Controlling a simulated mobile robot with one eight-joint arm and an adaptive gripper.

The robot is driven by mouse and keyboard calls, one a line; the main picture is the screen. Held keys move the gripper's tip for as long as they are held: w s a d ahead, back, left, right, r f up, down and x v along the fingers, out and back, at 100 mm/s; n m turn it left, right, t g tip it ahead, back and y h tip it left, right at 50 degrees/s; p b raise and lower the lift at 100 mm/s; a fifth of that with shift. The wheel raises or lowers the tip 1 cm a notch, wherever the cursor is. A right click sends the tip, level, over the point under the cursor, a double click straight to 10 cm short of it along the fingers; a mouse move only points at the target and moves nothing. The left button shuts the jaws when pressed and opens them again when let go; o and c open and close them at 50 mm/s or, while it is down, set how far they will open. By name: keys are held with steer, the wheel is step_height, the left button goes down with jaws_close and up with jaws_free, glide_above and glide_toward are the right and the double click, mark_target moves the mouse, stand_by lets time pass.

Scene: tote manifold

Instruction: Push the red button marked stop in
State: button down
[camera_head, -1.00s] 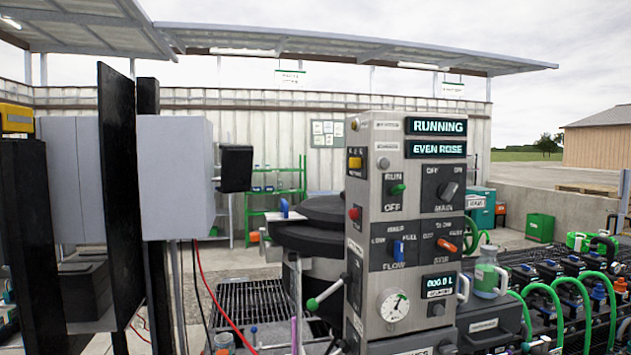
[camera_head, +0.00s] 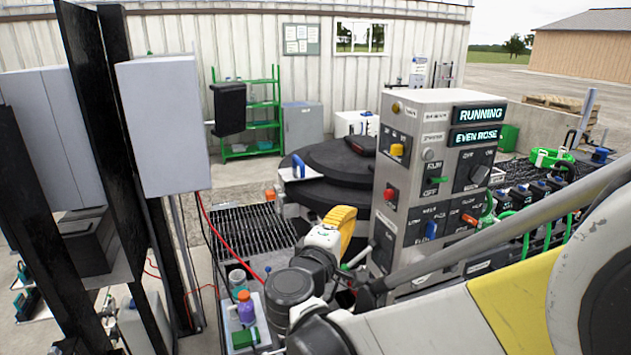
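The red button (camera_head: 389,194) sits on the left side face of the grey control cabinet (camera_head: 433,97), below a yellow knob (camera_head: 397,150). It shows as a small red cap standing out from the face; any lettering beside it is too small to read. My arm comes in from the lower right, and its yellow and white end (camera_head: 335,228) is in front of and to the left of the cabinet, lower than the red button and apart from it in the picture. My gripper's fingers cannot be made out clearly there. The cabinet's displays read RUNNING and EVEN ROSE.
A round black-lidded vessel (camera_head: 340,160) stands behind my arm's end. A grey box (camera_head: 163,125) on dark posts stands at left. A small tray (camera_head: 262,335) with bottles is below. Green hoses and black valves (camera_head: 530,192) fill the right. My arm covers the cabinet's lower part.

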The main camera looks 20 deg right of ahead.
mark_target(387, 195)
steer(key=shift+s+d, duration=0.1)
steer(key=shift+d, duration=0.05)
steer(key=s+d+p+x, duration=0.1)
steer(key=d+x, duration=0.1)
steer(key=x, duration=1)
steer(key=shift+d+p, duration=0.3)
steer(key=shift+s, duration=0.2)
